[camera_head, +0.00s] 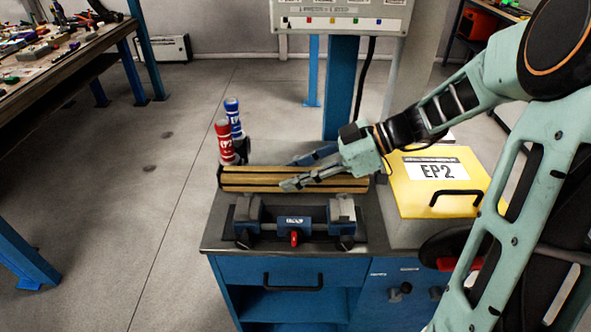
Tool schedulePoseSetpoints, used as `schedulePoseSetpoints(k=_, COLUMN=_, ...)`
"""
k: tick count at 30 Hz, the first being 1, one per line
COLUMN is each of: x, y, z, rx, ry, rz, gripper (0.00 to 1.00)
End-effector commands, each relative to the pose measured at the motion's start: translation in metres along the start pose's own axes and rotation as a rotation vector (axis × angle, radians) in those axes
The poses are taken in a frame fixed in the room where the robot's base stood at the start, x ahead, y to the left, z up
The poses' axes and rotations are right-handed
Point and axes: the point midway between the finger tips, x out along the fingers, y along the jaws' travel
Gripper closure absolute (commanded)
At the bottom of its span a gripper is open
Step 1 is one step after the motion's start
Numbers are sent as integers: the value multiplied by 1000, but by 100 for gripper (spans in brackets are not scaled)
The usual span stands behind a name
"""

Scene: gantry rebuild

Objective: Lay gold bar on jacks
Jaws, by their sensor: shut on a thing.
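The gold bar (240,181), long with dark stripes along it, lies level across the bench, left to right. My gripper (305,170) comes from the right and is shut on the bar near its middle, one finger in front and one behind. The jacks stand nearer the bench's front edge: a left jack (247,213) and a right jack (343,209), grey-topped, joined by a blue body with a red knob. The bar is just behind the jacks' tops in this view. I cannot tell whether it touches the bench or hangs above it.
A red bottle (225,142) and a blue bottle (234,118) stand behind the bar's left end. A yellow lid marked EP2 (437,183) with a black handle is on the right, beside my arm. A blue post (344,88) rises behind. Open floor lies left.

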Motion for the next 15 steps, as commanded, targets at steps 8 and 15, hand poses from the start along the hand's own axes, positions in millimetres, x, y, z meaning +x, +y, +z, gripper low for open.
schedulePoseSetpoints(k=8, x=10, y=0, z=18, rx=2, ry=3, rz=-1, gripper=100)
schedulePoseSetpoints(k=15, x=22, y=0, z=40, rx=0, ry=1, rz=1, gripper=100)
